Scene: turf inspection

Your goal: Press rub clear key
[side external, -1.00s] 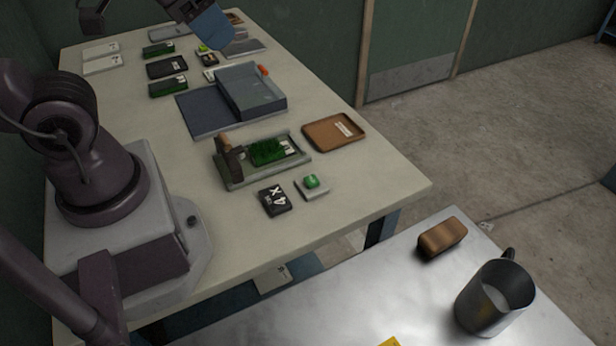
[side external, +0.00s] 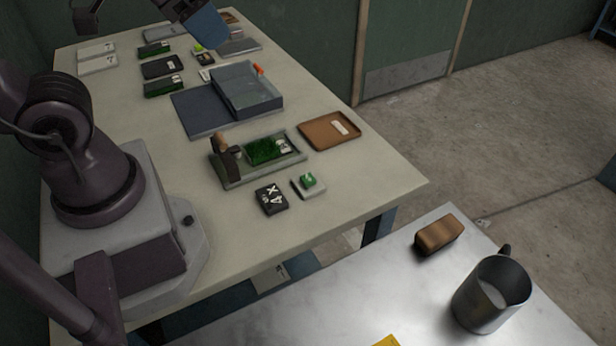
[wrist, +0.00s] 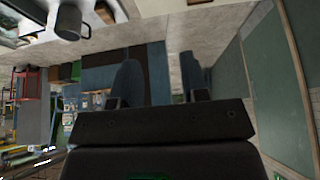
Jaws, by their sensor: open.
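A small green key (side external: 308,180) on a pale base sits near the table's front right, beside a black block marked 4X (side external: 271,199). A second, smaller green key (side external: 198,48) is at the far end. I cannot read a "rub clear" label on either. My gripper (wrist: 160,82) shows two separated fingers in the wrist view, open with nothing between them. In the side view a blue-grey part of my arm is at the top, above the far end of the table, well away from the near key. No key is identifiable in the wrist view.
A tray with a green turf patch (side external: 264,150) and an upright clamp stands behind the near key. A brown tray (side external: 318,141) and a grey box (side external: 248,97) lie beyond. A steel bench holds a mug (side external: 490,293) and a brown block (side external: 439,234).

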